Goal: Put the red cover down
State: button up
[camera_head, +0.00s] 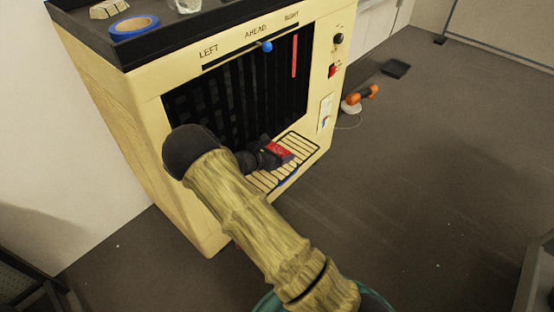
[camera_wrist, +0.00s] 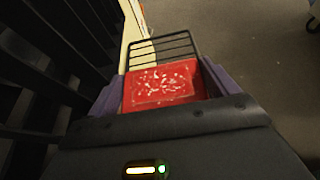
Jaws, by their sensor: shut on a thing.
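The red cover (camera_wrist: 160,88) is a flat red piece with pale worn patches. In the wrist view it sits between the two purple fingers of my gripper (camera_wrist: 163,92), which is shut on it. In the head view the red cover (camera_head: 279,152) shows small at the end of my arm, above the slatted grille (camera_head: 268,180) at the foot of the cream machine's dark opening. The grille (camera_wrist: 165,47) also shows just beyond the cover in the wrist view. I cannot tell whether the cover touches it.
The cream machine (camera_head: 130,120) has dark vertical bars (camera_head: 235,85) close to my gripper. A blue tape roll (camera_head: 134,27) lies on its black top. An orange-handled object (camera_head: 362,97) and a dark flat piece (camera_head: 396,68) lie on the floor. The floor at right is mostly clear.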

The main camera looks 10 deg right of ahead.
jog(key=shift+w+a+f+b, duration=0.1)
jog(key=shift+f+b, duration=0.5)
jog(key=shift+f, duration=1.25)
jog(key=o, duration=1)
jog(key=shift+f, duration=0.1)
jog(key=shift+c, duration=0.2)
jog(key=shift+s, duration=0.2)
